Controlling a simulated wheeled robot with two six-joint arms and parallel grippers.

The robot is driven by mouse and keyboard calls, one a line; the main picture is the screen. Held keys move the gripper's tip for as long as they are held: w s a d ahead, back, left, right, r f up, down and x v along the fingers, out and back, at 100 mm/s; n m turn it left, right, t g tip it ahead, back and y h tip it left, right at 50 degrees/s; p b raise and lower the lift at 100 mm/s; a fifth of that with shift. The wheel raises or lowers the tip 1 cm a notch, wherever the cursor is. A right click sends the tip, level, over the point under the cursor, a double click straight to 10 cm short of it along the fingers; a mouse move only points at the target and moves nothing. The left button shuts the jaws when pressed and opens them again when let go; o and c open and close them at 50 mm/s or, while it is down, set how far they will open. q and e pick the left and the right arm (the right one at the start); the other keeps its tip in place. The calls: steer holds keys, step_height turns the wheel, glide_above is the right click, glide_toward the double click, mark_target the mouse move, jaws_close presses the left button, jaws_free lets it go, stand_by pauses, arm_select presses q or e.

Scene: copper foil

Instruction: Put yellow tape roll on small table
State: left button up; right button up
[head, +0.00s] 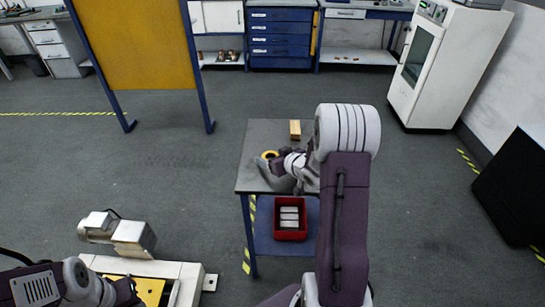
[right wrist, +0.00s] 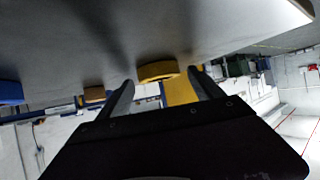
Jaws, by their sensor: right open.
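The yellow tape roll (head: 270,152) lies flat on the grey top of the small table (head: 262,135), near its left side. In the right wrist view, where the tabletop shows at the upper edge, the yellow roll (right wrist: 157,72) appears ahead of and between the two fingers. My right gripper (right wrist: 163,88) is open with nothing between its fingertips. In the head view my right gripper (head: 275,164) is low over the tabletop, close to the roll, and my arm hides part of the table. My left gripper is out of view.
A wooden block (head: 295,129) stands near the table's far edge. A blue object (right wrist: 10,92) shows at the left of the right wrist view. A red bin (head: 290,235) with pale items sits on the lower shelf. A yellow panel (head: 135,45) stands behind left.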

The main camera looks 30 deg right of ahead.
steer(key=p+v, duration=0.2)
steer(key=v, duration=0.9)
steer(key=shift+p, duration=0.3)
steer(key=shift+s+r, duration=0.1)
steer(key=shift+s, duration=0.2)
